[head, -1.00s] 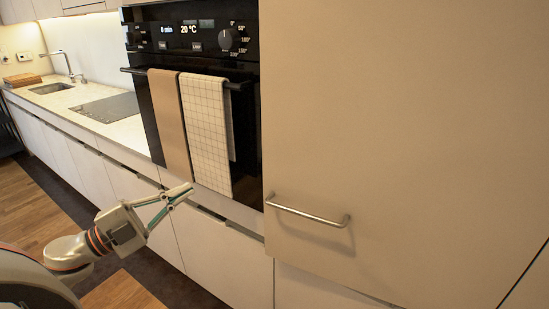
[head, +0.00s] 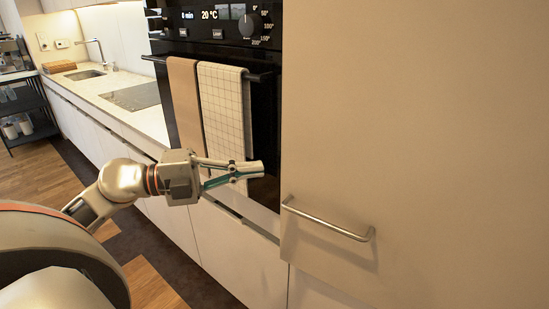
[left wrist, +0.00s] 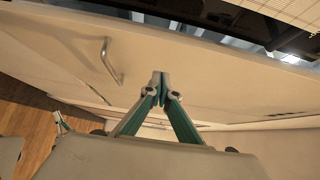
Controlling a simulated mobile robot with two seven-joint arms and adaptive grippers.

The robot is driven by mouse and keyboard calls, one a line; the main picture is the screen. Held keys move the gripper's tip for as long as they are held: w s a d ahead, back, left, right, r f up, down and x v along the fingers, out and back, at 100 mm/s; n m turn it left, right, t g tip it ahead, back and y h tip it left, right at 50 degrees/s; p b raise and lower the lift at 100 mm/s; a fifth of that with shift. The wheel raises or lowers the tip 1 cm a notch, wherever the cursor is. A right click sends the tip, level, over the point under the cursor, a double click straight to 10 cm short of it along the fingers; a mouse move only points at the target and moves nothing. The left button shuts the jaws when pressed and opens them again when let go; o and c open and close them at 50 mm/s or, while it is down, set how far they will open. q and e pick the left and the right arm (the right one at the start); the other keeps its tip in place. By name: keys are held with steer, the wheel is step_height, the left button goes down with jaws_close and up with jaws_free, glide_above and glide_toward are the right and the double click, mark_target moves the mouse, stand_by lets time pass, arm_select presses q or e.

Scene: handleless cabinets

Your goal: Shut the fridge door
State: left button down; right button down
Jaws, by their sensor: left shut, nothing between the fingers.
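The fridge door (head: 420,150) is a large beige panel with a metal bar handle (head: 328,222) near its lower left corner. In the left wrist view the panel (left wrist: 190,85) spans the picture, with the handle (left wrist: 110,62) at upper left. A dark, bluish strip runs along the panel's upper edge there; I cannot tell how far the door stands open. My left gripper (head: 262,169) is shut and empty, left of the handle in the head view. Its fingertips (left wrist: 160,75) show before the panel; contact is unclear. My right gripper (left wrist: 60,118) seems to show small at the left.
A black oven (head: 265,110) with a brown towel (head: 185,95) and a checked towel (head: 225,110) on its bar stands left of the door. Drawers (head: 235,250) run below. The counter (head: 140,110) and a dark shelf cart (head: 28,110) are farther left. Wooden floor lies at left.

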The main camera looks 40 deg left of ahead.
mark_target(289, 157)
arm_select(q)
steer(key=shift+w+d, duration=0.3)
steer(key=shift+w, duration=0.7)
steer(key=shift+w+d, duration=0.3)
steer(key=shift+w, duration=0.75)
steer(key=shift+w+d, duration=0.3)
steer(key=shift+w, duration=0.7)
steer(key=shift+w, duration=0.1)
steer(key=shift+w+r+p, duration=0.1)
steer(key=shift+w+p, duration=0.1)
steer(key=shift+p, duration=0.2)
steer(key=shift+w, duration=0.35)
steer(key=shift+s, duration=0.1)
